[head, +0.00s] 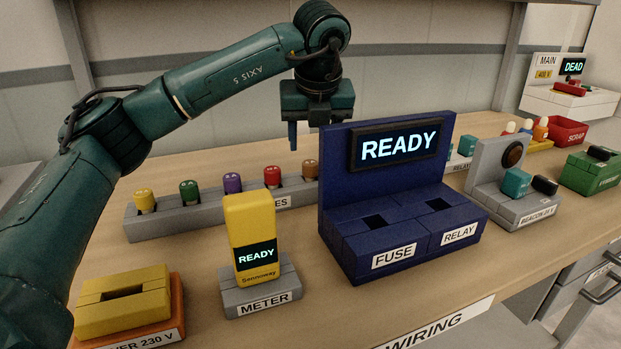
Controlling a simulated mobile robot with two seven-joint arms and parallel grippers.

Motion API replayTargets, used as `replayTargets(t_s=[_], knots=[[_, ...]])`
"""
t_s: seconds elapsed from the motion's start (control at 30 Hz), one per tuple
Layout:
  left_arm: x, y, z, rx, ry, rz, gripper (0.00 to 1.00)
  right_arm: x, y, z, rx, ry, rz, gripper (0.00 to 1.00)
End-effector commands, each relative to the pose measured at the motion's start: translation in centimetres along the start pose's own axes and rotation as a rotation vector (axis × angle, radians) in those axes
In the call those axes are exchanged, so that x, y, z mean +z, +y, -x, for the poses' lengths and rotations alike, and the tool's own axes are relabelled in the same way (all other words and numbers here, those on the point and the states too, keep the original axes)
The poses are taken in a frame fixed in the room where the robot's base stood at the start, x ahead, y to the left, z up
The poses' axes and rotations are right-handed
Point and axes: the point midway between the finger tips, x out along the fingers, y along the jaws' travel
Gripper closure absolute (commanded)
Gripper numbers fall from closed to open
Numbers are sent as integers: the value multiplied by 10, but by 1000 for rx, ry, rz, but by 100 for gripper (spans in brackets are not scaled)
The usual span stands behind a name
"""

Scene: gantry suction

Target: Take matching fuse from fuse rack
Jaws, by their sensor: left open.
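The grey fuse rack (185,219) stands at the back left of the bench. It holds a row of upright fuses: yellow (144,200), green (189,191), purple (232,183), red (272,176) and brown (310,168). Part of the rack is hidden behind the yellow meter. My left gripper (312,135) is above and behind the rack's right end, fingers pointing down, open, with nothing seen between them. Its right finger is partly hidden by the blue tester. My right gripper is not in view.
The yellow meter (250,222), reading READY, stands in a grey holder before the rack. The blue tester (350,225) with FUSE and RELAY slots also reads READY. An orange and yellow block (150,300) is front left. A beacon unit (525,208), green block and red scrap bin (567,130) are right.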

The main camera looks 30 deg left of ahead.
Motion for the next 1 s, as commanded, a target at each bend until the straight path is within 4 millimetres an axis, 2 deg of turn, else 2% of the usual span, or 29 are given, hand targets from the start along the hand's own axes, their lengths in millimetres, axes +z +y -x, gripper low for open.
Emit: replayTargets(t_s=[0.17, 0.5, 0.77, 1.0], knots=[[-1, 0, -12, 0, 0, -1, 46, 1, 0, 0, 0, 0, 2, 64], [-5, 4, -56, 0, 0, 0, 46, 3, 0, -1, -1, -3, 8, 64], [-5, 4, -60, -1, -1, 0, 46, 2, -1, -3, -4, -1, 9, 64], [-5, 4, -60, -1, -1, 0, 64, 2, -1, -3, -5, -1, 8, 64]])
